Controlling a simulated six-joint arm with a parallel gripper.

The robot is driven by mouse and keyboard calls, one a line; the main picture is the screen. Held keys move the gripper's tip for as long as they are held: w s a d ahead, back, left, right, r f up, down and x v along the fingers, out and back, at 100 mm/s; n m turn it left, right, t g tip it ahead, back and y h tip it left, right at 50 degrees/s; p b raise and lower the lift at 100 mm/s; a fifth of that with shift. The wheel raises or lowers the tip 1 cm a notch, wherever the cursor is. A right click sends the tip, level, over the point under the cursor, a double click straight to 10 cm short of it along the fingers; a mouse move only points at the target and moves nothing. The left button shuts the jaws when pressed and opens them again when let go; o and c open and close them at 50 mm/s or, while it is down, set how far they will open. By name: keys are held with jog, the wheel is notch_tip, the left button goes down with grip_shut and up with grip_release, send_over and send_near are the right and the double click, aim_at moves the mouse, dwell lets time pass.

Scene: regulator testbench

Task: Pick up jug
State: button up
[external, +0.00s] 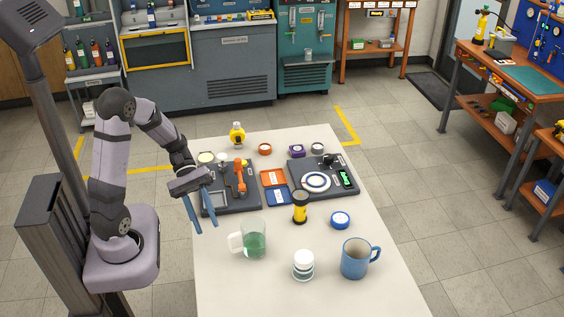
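A clear jug (254,242) with green contents and a pale handle on its left side stands upright on the table, near the left edge. A blue mug (355,260) with its handle on the right stands farther right. My gripper (206,228) points down at the table's left edge, to the left of the jug and apart from it. Its two blue fingers are spread, with nothing seen between them.
A white-lidded jar (303,265) stands between jug and mug. A yellow-black cylinder (300,208) and a blue round container (340,220) stand behind. Two dark trays (215,208) with parts fill the table's middle. The table's front left is clear.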

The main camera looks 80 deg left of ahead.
jog(key=w+d+r+n+t+h, duration=0.4)
jog(key=r+n+h, duration=0.1)
send_near(231, 250)
jog(key=shift+n, duration=0.4)
jog(key=shift+w+d+r, duration=0.25)
jog(key=shift+w+d, duration=0.1)
jog(key=shift+d, duration=0.3)
jog(key=shift+w+d+r, duration=0.2)
jog(key=shift+w+d, duration=0.1)
jog(key=shift+d, duration=0.3)
jog(key=shift+w+d+r, duration=0.25)
jog(key=shift+w+d, duration=0.1)
jog(key=shift+d, duration=0.3)
jog(key=p+x, duration=0.1)
jog(key=x, duration=0.2)
jog(key=shift+w+d+r, duration=0.1)
jog(key=shift+d+r, duration=0.05)
jog(key=shift+d, duration=0.15)
jog(key=shift+w+d+p, duration=0.3)
jog(key=shift+d, duration=0.4)
grip_shut()
